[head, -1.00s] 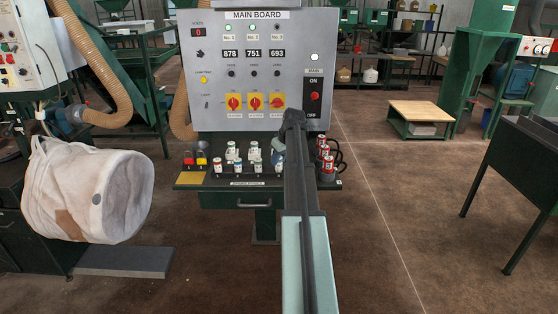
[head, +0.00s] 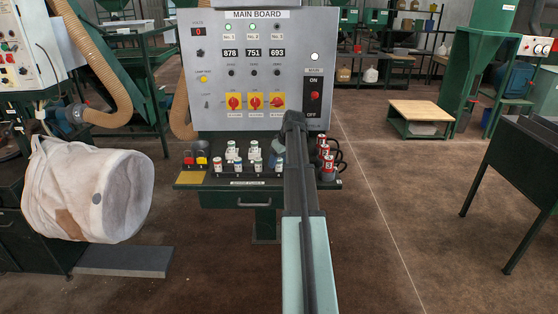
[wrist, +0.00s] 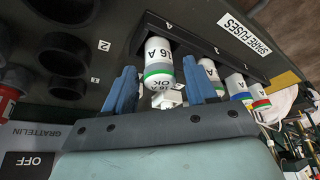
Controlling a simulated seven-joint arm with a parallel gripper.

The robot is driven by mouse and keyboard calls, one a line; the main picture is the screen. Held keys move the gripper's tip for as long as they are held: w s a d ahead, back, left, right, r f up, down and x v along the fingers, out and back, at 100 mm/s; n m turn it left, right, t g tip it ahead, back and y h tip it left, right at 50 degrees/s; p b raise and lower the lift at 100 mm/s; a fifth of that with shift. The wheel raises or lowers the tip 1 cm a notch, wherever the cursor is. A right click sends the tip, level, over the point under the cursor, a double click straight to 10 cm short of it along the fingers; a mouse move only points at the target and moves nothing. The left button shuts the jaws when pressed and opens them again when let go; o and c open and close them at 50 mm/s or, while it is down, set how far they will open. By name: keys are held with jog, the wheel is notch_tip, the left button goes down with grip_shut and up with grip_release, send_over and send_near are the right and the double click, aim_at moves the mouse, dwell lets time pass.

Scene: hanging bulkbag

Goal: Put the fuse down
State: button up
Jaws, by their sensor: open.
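In the wrist view, a white fuse (wrist: 158,55) with a green band and "16 A" lettering stands in the spare-fuse rack (wrist: 188,38), by the number 4. My gripper (wrist: 162,90) has its two blue fingers apart, one on each side of this fuse. A white part marked "OK" shows below the green band between the fingers. I cannot tell whether either finger touches the fuse. In the head view, my forearm hides most of my gripper and this fuse; only a bluish bit of my gripper shows beside the forearm.
Several other fuses (wrist: 237,88) stand in the rack to the right. Dark empty round sockets (wrist: 62,50) lie to the left. The main board (head: 258,75) rises behind the shelf. A white bag (head: 80,190) hangs at left.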

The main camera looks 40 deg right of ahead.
jog(key=v, duration=1.2)
jog(key=shift+r, duration=0.2)
jog(key=shift+w, duration=0.1)
